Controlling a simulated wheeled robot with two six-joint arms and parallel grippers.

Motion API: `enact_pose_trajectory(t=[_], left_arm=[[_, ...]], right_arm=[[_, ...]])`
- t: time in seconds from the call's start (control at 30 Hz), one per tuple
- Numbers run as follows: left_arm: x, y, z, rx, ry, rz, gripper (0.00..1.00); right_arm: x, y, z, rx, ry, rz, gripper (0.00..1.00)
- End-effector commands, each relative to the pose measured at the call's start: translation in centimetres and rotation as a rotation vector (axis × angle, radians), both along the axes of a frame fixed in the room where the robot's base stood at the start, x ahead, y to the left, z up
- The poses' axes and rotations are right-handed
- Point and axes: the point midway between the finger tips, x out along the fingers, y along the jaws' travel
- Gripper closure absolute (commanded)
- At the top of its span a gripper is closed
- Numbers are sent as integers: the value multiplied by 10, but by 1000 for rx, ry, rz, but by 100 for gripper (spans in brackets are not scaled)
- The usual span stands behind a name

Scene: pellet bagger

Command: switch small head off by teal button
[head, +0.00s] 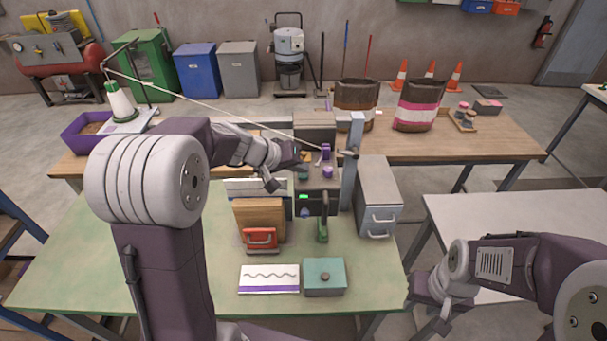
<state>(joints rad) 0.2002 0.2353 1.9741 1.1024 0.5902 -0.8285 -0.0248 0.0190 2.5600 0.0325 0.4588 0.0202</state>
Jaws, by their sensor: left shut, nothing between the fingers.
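The bagging machine (317,187) stands at the middle of the green table, dark and boxy, with purple parts (326,152) on top and a green lit display (304,197) on its front. A small teal piece (303,177), which looks like the teal button, sits on its left side. My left gripper (298,166) is shut and empty, just above and left of this teal piece. I cannot tell whether it touches. The small head is not clearly distinguishable among the machine's parts. My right gripper (428,306) hangs at the lower right, away from the machine; its fingers are unclear.
A thread (215,108) runs overhead.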

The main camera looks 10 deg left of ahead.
Motion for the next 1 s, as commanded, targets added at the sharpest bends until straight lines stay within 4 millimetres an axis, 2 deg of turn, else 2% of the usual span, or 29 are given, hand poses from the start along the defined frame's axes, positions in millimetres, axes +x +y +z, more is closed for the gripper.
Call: enact_pose_trajectory(t=[0.73,1.0], left_arm=[[0,0,-7,-1,0,1,100],[0,0,0,0,0,0,100]], right_arm=[[0,0,-10,0,0,0,64],[0,0,-4,0,0,0,64]])
